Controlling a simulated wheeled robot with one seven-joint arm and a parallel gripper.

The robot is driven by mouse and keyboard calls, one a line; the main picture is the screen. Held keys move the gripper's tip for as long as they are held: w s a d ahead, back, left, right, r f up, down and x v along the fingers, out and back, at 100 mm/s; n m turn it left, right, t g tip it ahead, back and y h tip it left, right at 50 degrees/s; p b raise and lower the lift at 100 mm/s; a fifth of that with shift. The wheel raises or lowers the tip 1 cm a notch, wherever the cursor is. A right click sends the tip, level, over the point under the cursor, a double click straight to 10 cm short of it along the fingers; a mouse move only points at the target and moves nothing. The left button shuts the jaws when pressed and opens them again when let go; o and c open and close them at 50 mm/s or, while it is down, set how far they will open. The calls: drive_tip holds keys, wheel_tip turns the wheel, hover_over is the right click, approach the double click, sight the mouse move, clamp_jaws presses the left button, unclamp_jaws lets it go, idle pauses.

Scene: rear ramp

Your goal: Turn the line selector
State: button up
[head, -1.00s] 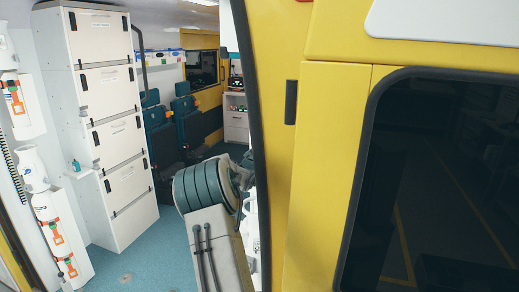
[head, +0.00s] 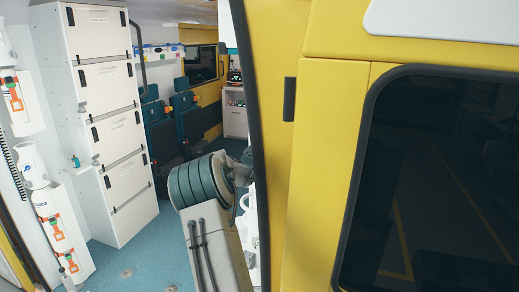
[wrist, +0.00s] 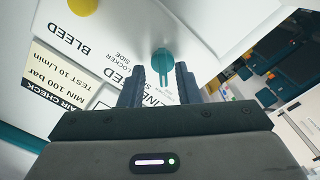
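The line selector (wrist: 162,62) is a teal knob with a narrow handle on a white panel, in the upper middle of the wrist view. A label beside it starts with "LINE" and is partly covered by a finger. My gripper (wrist: 157,84) is open, with its two dark fingers apart. In the picture, the lower end of the teal handle lies between the fingertips, with a gap on each side. I cannot tell how deep the handle is between them. The head view shows my arm but not the fingers.
A yellow knob (wrist: 84,6) sits by a "BLEED" label. An "AIR CHECK" label (wrist: 62,90) is at left. In the head view, a tall white cabinet (head: 105,75) stands inside the vehicle, with teal seats (head: 185,105) behind. A yellow body panel (head: 325,170) fills the right.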

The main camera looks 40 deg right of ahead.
drive_tip(key=shift+w, duration=0.1)
drive_tip(key=b+v, duration=0.3)
drive_tip(key=v, duration=1.1)
drive_tip(key=shift+b, duration=0.3)
